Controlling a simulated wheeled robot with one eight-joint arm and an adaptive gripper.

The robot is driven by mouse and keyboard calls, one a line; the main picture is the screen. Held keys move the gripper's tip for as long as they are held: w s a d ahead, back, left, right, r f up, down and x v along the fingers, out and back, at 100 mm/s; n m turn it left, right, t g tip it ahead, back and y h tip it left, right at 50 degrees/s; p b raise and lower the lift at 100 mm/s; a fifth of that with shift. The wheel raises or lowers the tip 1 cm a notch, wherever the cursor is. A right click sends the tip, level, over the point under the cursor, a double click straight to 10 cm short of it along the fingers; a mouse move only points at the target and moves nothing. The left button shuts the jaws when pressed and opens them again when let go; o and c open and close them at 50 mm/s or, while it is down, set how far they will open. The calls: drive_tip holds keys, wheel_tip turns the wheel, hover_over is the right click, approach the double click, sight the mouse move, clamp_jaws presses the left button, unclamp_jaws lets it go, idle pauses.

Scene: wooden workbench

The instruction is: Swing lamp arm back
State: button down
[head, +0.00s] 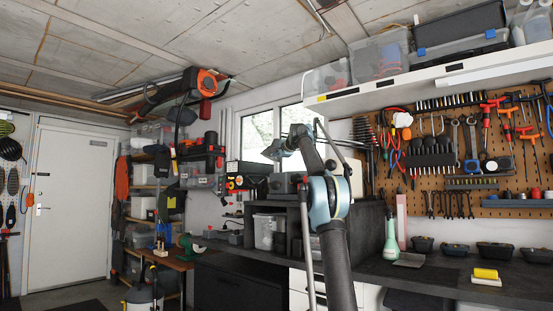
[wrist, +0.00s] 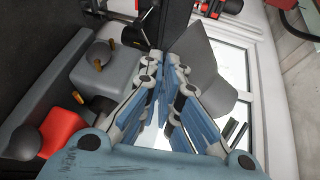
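A grey, flared piece that looks like the lamp's shade (head: 271,150) is in front of the window in the head view. In the wrist view, a flat grey shape that may be the same shade (wrist: 208,72) lies just beyond my fingertips. My gripper (head: 288,142) is raised beside it, at the end of my blue and dark arm. In the wrist view, the blue-padded fingers of my gripper (wrist: 171,62) come together at their tips. Whether the shade's edge is between them or only behind them I cannot tell. The lamp's arm is not clearly distinguishable from my own links.
A white shelf (head: 440,76) with bins overhangs the bench at the right. A pegboard (head: 520,150) of tools is below it. A dark cabinet (head: 371,222) and a green-white bottle (head: 391,240) stand on the bench. The window (head: 252,126) is behind my gripper.

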drive_tip(key=a+v, duration=0.1)
drive_tip(key=v, duration=1.2)
drive_tip(key=shift+s+r, duration=0.45)
drive_tip(key=shift+r, duration=0.05)
drive_tip(key=shift+a, duration=0.2)
drive_tip(key=s+a+f+n+g, duration=0.1)
drive_tip(key=s+f+n+g, duration=0.3)
drive_tip(key=s+f, duration=1)
drive_tip(key=s+a+f+n+g, duration=0.2)
drive_tip(key=s+f+n, duration=0.3)
drive_tip(key=s+f, duration=0.9)
drive_tip(key=s+d+f+n+g+h, duration=0.1)
drive_tip(key=s+d+f+g, duration=0.1)
drive_tip(key=s+f, duration=0.9)
drive_tip(key=s+d+f+n+g+h, duration=0.2)
drive_tip(key=s+d+f, duration=0.2)
drive_tip(key=s+f, duration=0.7)
drive_tip(key=s+d+f+n+g+h, duration=0.2)
drive_tip(key=s+f, duration=0.9)
drive_tip(key=f, duration=1.3)
drive_tip(key=shift+d+g, duration=0.3)
drive_tip(key=shift+d, duration=0.6)
